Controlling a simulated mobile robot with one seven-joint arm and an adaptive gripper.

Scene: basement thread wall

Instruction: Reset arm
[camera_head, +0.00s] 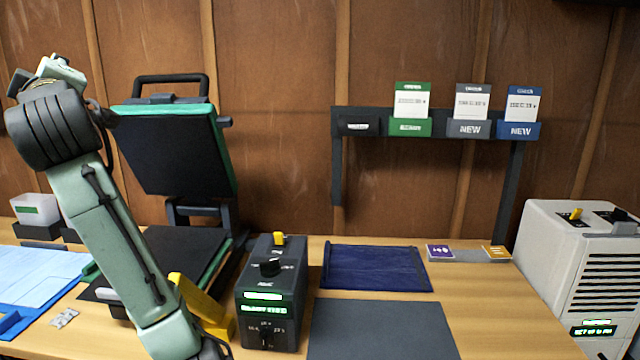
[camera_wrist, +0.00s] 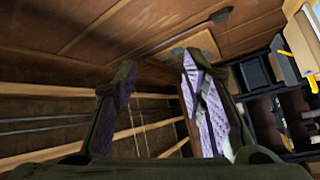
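My arm (camera_head: 122,228) rises on the left side of the head view, in front of the bench, and bends near the top left. My gripper's fingers are not clearly seen there. In the wrist view my gripper (camera_wrist: 156,72) has its two purple-padded fingers spread apart, with nothing held between them. Brown wooden panels and beams show beyond the fingers.
A press with a raised lid (camera_head: 175,150) stands behind my arm. A dark control box (camera_head: 272,300), blue cloth (camera_head: 375,267) and grey mat (camera_head: 380,330) lie on the bench. A card rack (camera_head: 372,125) stands behind; a white machine (camera_head: 575,250) is at right.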

